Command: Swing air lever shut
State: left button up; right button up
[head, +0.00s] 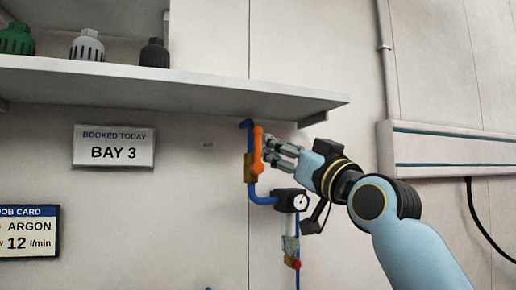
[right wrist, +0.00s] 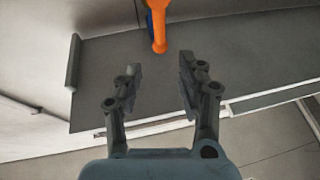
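The orange air lever (head: 258,145) stands upright on a brass-coloured valve body (head: 249,168) in the blue air pipe (head: 253,192) on the wall. My right gripper (head: 271,149) is just right of the lever, with its fingers pointing left toward it. In the right wrist view the gripper (right wrist: 160,78) is open, with nothing between its fingers. The lever's rounded orange end (right wrist: 159,42) shows there just beyond the fingertips, roughly centred on the gap. The lever appears apart from the fingers. My left gripper is not in view.
A shelf (head: 160,83) with green, grey and black fittings overhangs close above the lever and gripper. A pressure gauge (head: 300,202) sits below the gripper. A wall trunking (head: 450,148) is at right.

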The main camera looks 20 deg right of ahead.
aim_at(259, 138)
jog(key=p+x, duration=0.2)
jog(key=x, duration=0.8)
jog(key=shift+w+a+p, duration=0.1)
jog(key=shift+w+p, duration=0.15)
jog(key=shift+p, duration=0.05)
jog(key=shift+f, duration=0.1)
grip_shut()
